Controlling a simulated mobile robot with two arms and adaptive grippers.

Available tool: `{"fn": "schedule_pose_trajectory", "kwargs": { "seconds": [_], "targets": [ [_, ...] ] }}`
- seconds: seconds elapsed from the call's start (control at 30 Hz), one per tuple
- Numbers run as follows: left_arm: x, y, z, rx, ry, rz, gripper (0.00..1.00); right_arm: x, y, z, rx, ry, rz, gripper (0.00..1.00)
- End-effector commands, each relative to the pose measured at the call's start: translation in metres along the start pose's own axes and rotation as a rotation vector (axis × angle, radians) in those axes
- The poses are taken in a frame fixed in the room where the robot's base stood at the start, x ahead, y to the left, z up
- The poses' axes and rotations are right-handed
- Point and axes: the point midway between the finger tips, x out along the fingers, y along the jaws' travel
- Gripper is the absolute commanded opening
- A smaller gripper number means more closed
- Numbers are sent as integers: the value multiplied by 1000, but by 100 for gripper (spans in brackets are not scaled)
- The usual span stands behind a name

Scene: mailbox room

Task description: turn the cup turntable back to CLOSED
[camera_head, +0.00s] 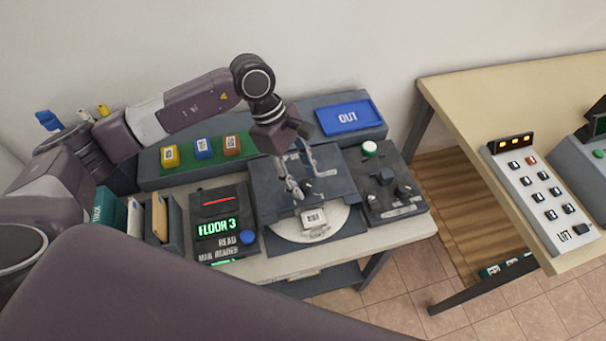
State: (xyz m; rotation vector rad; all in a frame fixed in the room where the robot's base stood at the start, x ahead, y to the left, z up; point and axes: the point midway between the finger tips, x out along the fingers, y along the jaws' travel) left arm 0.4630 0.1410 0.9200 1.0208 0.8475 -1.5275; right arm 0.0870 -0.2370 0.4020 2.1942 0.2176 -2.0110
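The turntable is a pale round disc (281,229) that shows at the front of a dark grey housing (265,190); its rear part is hidden under the housing. A small whitish block with a printed label (314,218) sits on the exposed disc. My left gripper (304,183) points down over the housing, just behind the block. Its two fingers are apart, with a small dark knob at or between the tips; I cannot tell whether they touch it. The gripper holds nothing that I can see. My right gripper is not in view.
Left is a mail reader (213,205) showing FLOOR 3. Behind are coloured blocks on a green mat and a blue OUT tray (347,117). A wooden table (470,100) holds a LIFT panel (540,195).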

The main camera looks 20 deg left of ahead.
Motion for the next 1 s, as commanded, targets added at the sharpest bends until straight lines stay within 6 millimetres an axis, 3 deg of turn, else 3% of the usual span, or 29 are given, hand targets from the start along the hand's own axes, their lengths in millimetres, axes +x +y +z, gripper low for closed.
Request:
{"fn": "schedule_pose_trajectory", "kwargs": {
  "seconds": [0.3,0.67,1.0],
  "targets": [
    [5,0,0,0,-1,0,40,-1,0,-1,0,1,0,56],
    [4,0,0,0,-1,1,1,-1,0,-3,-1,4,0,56],
    [4,0,0,0,-1,2,0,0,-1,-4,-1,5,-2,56]
  ]
}}
